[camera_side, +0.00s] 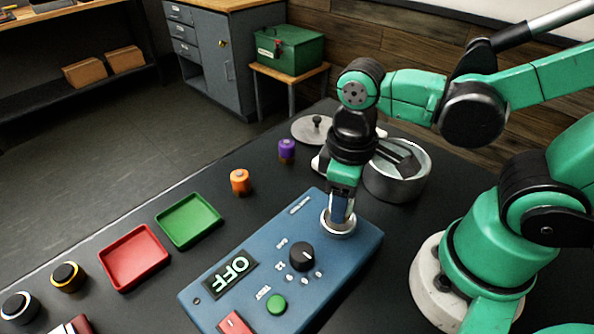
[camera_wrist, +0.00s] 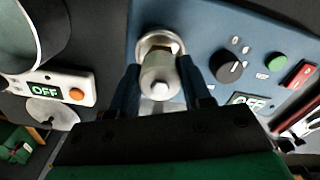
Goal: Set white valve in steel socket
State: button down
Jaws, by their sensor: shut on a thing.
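My gripper (camera_side: 340,208) points down at the far right corner of the blue test box and is shut on the white valve. In the wrist view my gripper (camera_wrist: 160,72) has a finger on each side of the pale valve (camera_wrist: 161,82). The steel socket (camera_side: 338,230) is a round metal ring on the box top, right under my fingertips. In the wrist view the steel socket (camera_wrist: 152,42) shows behind the valve's far end. The valve lines up closely with the ring; I cannot tell how deep it sits. In the side view my fingers mostly hide the valve.
The blue box (camera_side: 230,262) carries a black dial (camera_side: 302,256), a green button (camera_side: 276,304) and an OFF display. A steel pot (camera_side: 400,180) stands close behind my gripper. Orange (camera_side: 240,181) and purple (camera_side: 287,150) valves and red (camera_side: 134,258) and green (camera_side: 189,220) trays lie left.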

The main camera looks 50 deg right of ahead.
jog(key=shift+f, duration=0.25)
jog(key=shift+f, duration=0.3)
jog(key=shift+f, duration=0.45)
dwell(1.1)
grip_release()
jog(key=shift+r, duration=0.15)
jog(key=shift+r, duration=4)
